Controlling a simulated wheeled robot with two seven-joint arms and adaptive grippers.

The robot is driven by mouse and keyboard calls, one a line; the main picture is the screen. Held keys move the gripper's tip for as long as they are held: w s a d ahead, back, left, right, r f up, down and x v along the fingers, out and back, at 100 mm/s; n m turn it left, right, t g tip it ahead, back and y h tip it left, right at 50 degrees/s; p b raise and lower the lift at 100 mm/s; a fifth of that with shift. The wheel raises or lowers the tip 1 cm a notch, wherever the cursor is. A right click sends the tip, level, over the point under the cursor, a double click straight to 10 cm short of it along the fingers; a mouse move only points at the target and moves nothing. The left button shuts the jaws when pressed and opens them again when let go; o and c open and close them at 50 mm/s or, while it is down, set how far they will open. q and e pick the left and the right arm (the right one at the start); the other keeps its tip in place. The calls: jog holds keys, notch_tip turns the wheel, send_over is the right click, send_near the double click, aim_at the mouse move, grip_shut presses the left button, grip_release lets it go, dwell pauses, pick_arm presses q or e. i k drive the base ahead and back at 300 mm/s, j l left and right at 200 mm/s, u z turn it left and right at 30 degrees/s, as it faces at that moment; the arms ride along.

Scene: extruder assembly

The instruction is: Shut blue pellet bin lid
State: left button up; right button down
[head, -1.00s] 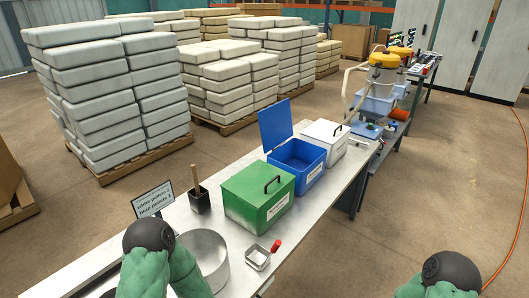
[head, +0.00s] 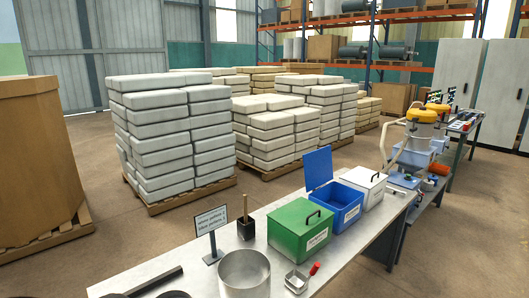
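The blue pellet bin (head: 349,206) stands on the metal table between the green bin and the white bin. Its blue lid (head: 319,168) is open and stands upright at the bin's left rear edge. Inside the bin only the blue inner walls show clearly. No gripper shows in the head view; only small dark rounded parts of my own arm show at the bottom left edge.
On the table (head: 235,225) are the shut green bin (head: 300,229), the shut white bin (head: 363,184), a metal pot (head: 244,275), a red-handled scoop (head: 297,281), a black holder (head: 246,229) and a sign (head: 211,222). Stacked pallets (head: 165,140) stand behind.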

aim_at(319, 170)
jog(key=i+l+u, duration=0.1)
jog(key=u, duration=0.3)
jog(key=l+u, duration=0.25)
jog(key=u, duration=0.15)
jog(key=i+l+u, duration=0.1)
jog(key=l+u, duration=0.35)
jog(key=u, duration=0.3)
